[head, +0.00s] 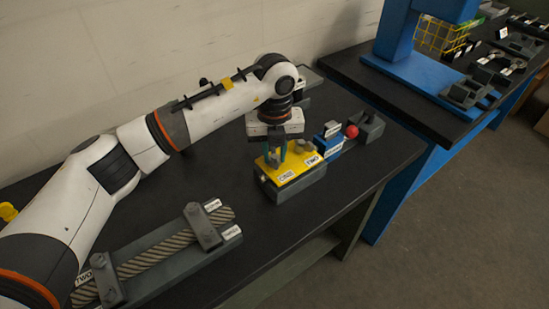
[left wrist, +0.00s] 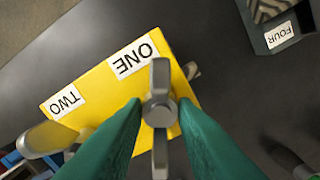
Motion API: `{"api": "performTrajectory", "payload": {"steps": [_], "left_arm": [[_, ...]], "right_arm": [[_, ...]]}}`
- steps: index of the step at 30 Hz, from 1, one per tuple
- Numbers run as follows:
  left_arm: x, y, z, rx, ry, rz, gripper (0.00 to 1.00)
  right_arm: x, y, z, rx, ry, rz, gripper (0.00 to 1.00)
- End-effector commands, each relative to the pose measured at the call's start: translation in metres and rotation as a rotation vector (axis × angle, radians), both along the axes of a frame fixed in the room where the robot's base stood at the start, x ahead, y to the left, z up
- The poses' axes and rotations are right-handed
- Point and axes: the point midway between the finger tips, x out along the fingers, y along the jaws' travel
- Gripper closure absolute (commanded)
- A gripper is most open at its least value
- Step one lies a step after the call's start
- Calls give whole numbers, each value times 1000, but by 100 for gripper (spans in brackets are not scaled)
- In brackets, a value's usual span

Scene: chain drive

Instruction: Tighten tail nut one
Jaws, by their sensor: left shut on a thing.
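A yellow-topped grey block (head: 290,184) stands mid-table; its labels read ONE and TWO in the left wrist view. The grey nut (left wrist: 160,108) beside the ONE label (left wrist: 134,58) has a round head with a bar through it. My left gripper (head: 276,153) points down over the block's left part, its green fingers (left wrist: 160,104) shut on this nut from both sides. The fingertips partly hide its sides. A second stud (head: 303,147) stands near the TWO label, out of the fingers; it is blurred in the left wrist view (left wrist: 45,138). My right gripper is not in view.
A grey rope fixture with two clamps (head: 203,228) lies at the front left. A blue block (head: 328,142), a red ball (head: 352,131) and a grey bracket (head: 369,125) stand right of the yellow block. A blue press frame (head: 398,40) stands on another bench.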

Motion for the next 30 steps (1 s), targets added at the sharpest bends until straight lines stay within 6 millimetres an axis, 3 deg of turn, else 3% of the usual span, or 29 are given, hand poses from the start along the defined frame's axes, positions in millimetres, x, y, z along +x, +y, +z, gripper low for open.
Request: {"api": "performTrajectory", "payload": {"steps": [1,12,30], "left_arm": [[1,0,-3,0,-6,-44,98],[1,0,-2,-1,-6,-394,98],[1,0,0,-1,-5,-962,98]], "right_arm": [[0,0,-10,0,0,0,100],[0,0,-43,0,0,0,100],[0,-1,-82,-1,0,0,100]]}}
